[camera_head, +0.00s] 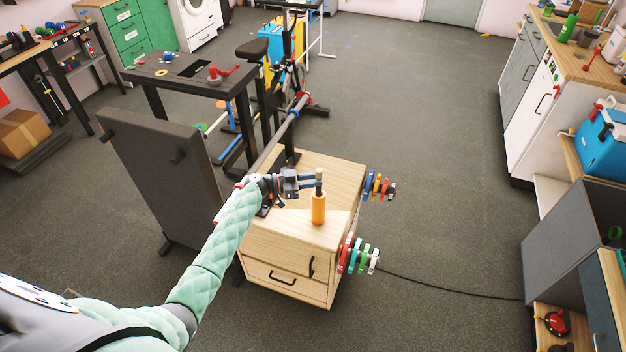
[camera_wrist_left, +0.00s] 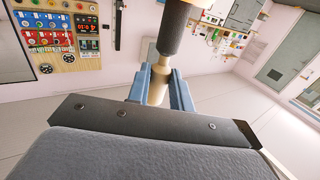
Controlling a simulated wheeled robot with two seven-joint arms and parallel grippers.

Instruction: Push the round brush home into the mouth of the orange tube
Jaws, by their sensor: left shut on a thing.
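The orange tube (camera_head: 318,209) stands upright on top of the wooden cabinet in the head view. My left gripper (camera_head: 313,181) is at the tube's upper end, its blue fingers closed on the round brush (camera_head: 319,175), whose dark part shows just above the tube. In the left wrist view, the blue fingers (camera_wrist_left: 160,90) are shut around the brush's pale shaft, with its dark cylindrical part (camera_wrist_left: 173,38) beyond them. The tube's mouth is hidden, so I cannot tell whether the brush's end is inside it. My right gripper is not in view.
The wooden cabinet (camera_head: 284,243) has coloured clips or handles (camera_head: 357,254) along its right side. A dark upright panel (camera_head: 158,175) stands left of it, and a bar with a stand runs behind. The grey floor to the right is clear apart from a black cable.

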